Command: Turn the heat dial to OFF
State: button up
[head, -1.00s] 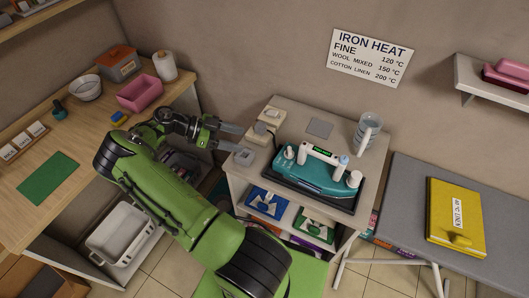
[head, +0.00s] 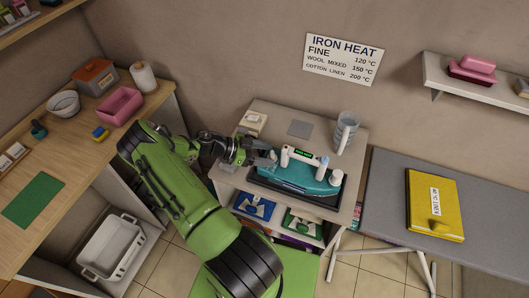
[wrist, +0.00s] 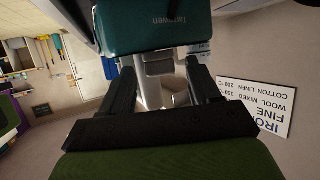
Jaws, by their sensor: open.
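The teal iron (head: 300,180) lies in a dark tray on the small table, with a white handle carrying a green-lit display (head: 303,153). White knobs show at its left end, on the right of the handle (head: 324,162) and at its right end (head: 336,177); I cannot read which is the heat dial or its setting. My gripper (head: 268,158) is open at the iron's left end and partly hides the knob there. In the wrist view, the fingers (wrist: 163,70) stand apart below the teal body (wrist: 180,32), with pale shapes between them; contact cannot be told.
A clear jug (head: 346,130), a grey pad (head: 300,128) and a pale box (head: 252,122) stand behind the iron. The heat sign (head: 343,60) hangs above. An ironing board (head: 385,190) with a yellow folded cloth (head: 434,205) is at the right.

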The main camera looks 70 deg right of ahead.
jog(key=shift+c, duration=0.3)
jog(key=c, duration=1)
